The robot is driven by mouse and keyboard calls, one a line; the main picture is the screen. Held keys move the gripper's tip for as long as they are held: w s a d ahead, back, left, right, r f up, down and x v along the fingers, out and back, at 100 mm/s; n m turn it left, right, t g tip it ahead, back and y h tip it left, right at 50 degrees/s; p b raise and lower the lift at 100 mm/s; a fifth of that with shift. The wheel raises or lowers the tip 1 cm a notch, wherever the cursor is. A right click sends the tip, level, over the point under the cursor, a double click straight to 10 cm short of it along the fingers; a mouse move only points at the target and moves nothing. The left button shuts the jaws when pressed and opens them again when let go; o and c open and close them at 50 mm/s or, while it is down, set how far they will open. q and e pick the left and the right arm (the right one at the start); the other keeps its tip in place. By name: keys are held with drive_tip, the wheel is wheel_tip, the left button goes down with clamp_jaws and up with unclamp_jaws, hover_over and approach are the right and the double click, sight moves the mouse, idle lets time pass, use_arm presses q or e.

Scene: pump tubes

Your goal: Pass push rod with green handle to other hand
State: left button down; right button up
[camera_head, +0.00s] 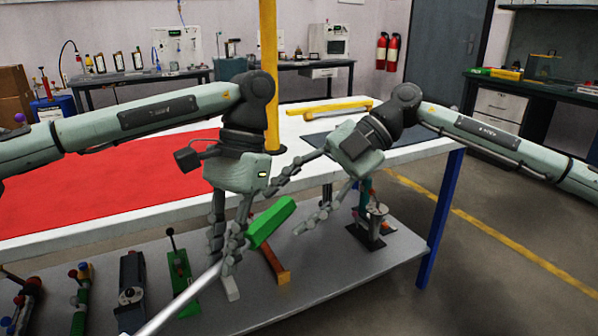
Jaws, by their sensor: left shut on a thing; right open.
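The push rod has a green handle (271,222) and a long grey metal shaft (184,299) that runs down to the lower left. My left gripper (229,262) is shut on the push rod near where the shaft meets the handle. The rod is tilted, with the handle end up and to the right. My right gripper (290,208) is open, with its fingers spread at the right of the handle. It looks close to the handle; whether it touches is unclear.
A table with a red mat (110,185) stands behind the arms, with a yellow post (269,60). A lower grey shelf (330,282) holds several tools, including a green-based lever (180,270) and a small stand (376,222). A blue leg (440,215) bounds the right side.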

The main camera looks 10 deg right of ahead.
sight(258, 225)
wheel_tip(258, 225, up, 4)
drive_tip(key=w+d+t+h, duration=0.1)
drive_tip(key=w+h, duration=0.1)
drive_tip(key=h, duration=0.1)
drive_tip(key=shift+n, duration=0.4)
drive_tip(key=x, duration=1.1)
drive_tip(key=shift+a+f, duration=0.1)
drive_tip(key=shift+f, duration=0.2)
drive_tip(key=shift+r, duration=0.1)
clamp_jaws()
use_arm(q)
drive_tip(key=c, duration=1.4)
unclamp_jaws()
drive_tip(key=shift+c, duration=0.2)
